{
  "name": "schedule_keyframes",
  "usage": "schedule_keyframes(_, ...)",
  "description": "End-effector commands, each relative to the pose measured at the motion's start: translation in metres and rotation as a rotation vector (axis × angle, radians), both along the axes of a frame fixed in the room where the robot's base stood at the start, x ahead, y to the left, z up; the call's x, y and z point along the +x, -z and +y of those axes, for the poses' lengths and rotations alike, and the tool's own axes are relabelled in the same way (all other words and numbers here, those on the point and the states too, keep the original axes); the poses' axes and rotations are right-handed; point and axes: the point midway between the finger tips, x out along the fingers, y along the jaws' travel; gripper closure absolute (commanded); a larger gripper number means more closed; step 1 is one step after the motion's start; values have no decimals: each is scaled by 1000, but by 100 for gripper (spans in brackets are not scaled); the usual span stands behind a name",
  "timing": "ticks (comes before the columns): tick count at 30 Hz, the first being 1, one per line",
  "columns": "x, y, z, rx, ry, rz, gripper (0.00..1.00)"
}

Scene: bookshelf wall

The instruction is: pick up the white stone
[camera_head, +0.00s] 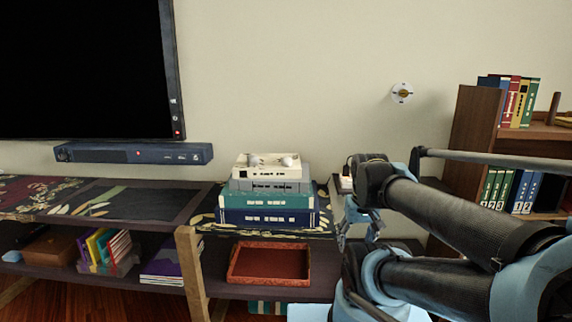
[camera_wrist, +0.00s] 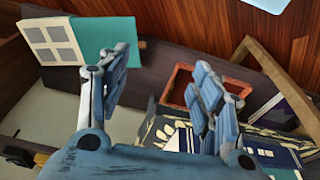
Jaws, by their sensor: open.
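Two small pale rounded lumps sit on top of the book stack in the head view, a left one (camera_head: 255,160) and a right one (camera_head: 288,161). They look like stones, but I cannot tell which is the white stone. My gripper (camera_wrist: 165,88) is open in the wrist view, with its two blue fingers apart and nothing seen between them. In the head view my gripper (camera_head: 360,226) is right of the stack, apart from it and lower than the lumps. No stone can be made out in the wrist view.
The book stack (camera_head: 265,200) stands on the low shelf unit. A red-brown tray (camera_head: 232,278) lies on the lower shelf; it also shows in the wrist view (camera_wrist: 180,82). A soundbar (camera_head: 130,153) and television (camera_head: 85,65) are at left, a bookcase (camera_head: 470,130) at right.

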Motion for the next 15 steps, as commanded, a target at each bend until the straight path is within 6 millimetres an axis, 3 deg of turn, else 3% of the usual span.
schedule_keyframes(5,36,-53,7,1,-34,20,40)
schedule_keyframes(15,125,-166,48,-2,-128,74,40)
